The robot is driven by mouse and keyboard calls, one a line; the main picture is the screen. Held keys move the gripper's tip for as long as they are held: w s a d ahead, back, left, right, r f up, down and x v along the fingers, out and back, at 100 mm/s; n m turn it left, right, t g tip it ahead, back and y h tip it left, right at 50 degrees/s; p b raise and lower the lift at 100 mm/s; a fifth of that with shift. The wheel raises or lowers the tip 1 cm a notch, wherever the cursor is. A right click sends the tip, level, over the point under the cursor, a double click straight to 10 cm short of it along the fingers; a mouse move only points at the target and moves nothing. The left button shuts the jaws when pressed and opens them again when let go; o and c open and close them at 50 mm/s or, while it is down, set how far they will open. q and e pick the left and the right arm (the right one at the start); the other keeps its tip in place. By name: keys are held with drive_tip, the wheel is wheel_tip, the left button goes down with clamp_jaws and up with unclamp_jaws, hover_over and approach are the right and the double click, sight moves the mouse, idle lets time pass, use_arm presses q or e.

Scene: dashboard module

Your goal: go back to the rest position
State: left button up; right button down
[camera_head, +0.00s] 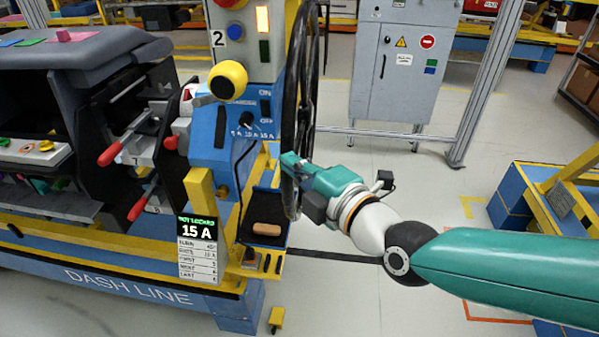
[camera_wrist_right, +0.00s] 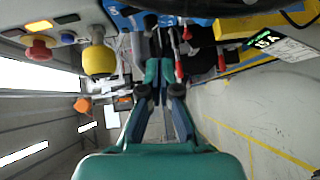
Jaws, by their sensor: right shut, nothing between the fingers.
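My right arm reaches in from the right in the head view. Its teal gripper (camera_head: 290,163) is shut and empty beside the lower part of the black steering wheel (camera_head: 307,95); I cannot tell whether it touches the rim. In the right wrist view the gripper's fingers (camera_wrist_right: 160,75) are together, pointing at the dashboard module. The wheel's dark rim (camera_wrist_right: 225,8) crosses the top of that view. My left gripper is not in view.
The blue column carries a yellow ball knob (camera_head: 228,80). Red-tipped levers (camera_head: 110,155) stick out at the left. A grey cabinet (camera_head: 405,65) stands behind. A blue-yellow frame (camera_head: 550,195) stands right.

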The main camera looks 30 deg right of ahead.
drive_tip(key=shift+v, duration=0.75)
drive_tip(key=shift+d+f, duration=0.1)
drive_tip(key=shift+f, duration=0.05)
wheel_tip(320, 180, down, 25)
drive_tip(key=w+a+m+g+p, duration=0.15)
drive_tip(key=g+p, duration=0.25)
drive_tip(key=g, duration=0.4)
drive_tip(key=s+a+f+m+g, duration=0.2)
drive_tip(key=s+f+m+g, duration=0.2)
drive_tip(key=s+f+m, duration=0.3)
drive_tip(key=s+a+f+m+g+p, duration=0.1)
drive_tip(key=s+a+f+m+g, duration=0.2)
drive_tip(key=s+f+m, duration=0.5)
wheel_tip(320, 180, down, 5)
drive_tip(key=m+g, duration=0.1)
drive_tip(key=m, duration=0.4)
drive_tip(key=shift+s+y, duration=0.3)
drive_tip(key=shift+y, duration=0.1)
